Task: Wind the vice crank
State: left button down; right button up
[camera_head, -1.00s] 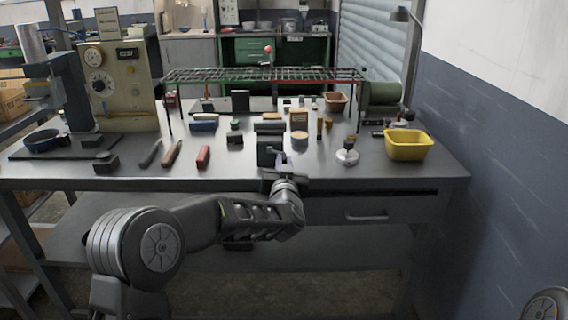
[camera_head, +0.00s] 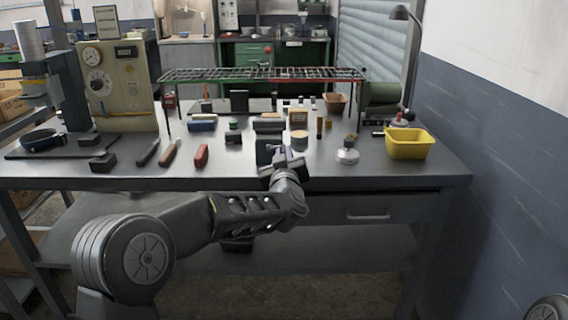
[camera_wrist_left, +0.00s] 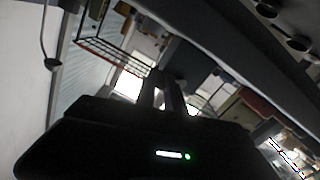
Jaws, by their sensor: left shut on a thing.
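The vice (camera_head: 265,152) looks like a small dark block at the front edge of the workbench, partly covered by my left gripper. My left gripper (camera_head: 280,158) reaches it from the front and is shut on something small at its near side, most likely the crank. The crank itself is hidden behind the fingers and wrist. In the left wrist view my fingers (camera_wrist_left: 162,95) point away from the camera, dark against bright gaps; what they hold is too dark to make out. My right gripper is out of view.
The grey workbench (camera_head: 330,178) carries red-handled and dark tools left of the vice. A round white-based item (camera_head: 347,156) and a yellow bin (camera_head: 409,144) stand to the right. A wire rack (camera_head: 262,75) spans the back. A drawer (camera_head: 367,213) lies below the top.

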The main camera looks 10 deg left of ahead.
pick_arm(q)
jog(key=n, duration=0.1)
jog(key=r+n+b, duration=0.1)
jog(key=shift+a+n, duration=0.15)
jog(key=shift+n, duration=0.25)
jog(key=n+b, duration=0.1)
jog(key=r+n+b, duration=0.1)
jog(key=n, duration=0.1)
jog(key=shift+s+a+n, duration=0.15)
jog(key=shift+a+n, duration=0.15)
jog(key=shift+a, duration=0.05)
jog(key=n+b, duration=0.1)
jog(key=n, duration=0.1)
jog(key=a+r+n+b, duration=0.1)
jog(key=n+b, duration=0.1)
jog(key=shift+s+a+n, duration=0.15)
jog(key=shift+n, duration=0.15)
jog(key=shift+s+a+r+n+b, duration=0.1)
jog(key=shift+a+n+b, duration=0.25)
jog(key=shift+n, duration=0.35)
jog(key=shift+a+r+n+b, duration=0.15)
jog(key=shift+n+b, duration=0.3)
jog(key=shift+n, duration=0.25)
jog(key=shift+s+a+r+n+b, duration=0.1)
jog(key=shift+a+n+b, duration=0.1)
jog(key=shift+n+b, duration=0.35)
jog(key=c, duration=1.4)
grip_release()
jog(key=shift+c, duration=0.2)
jog(key=shift+s, duration=0.1)
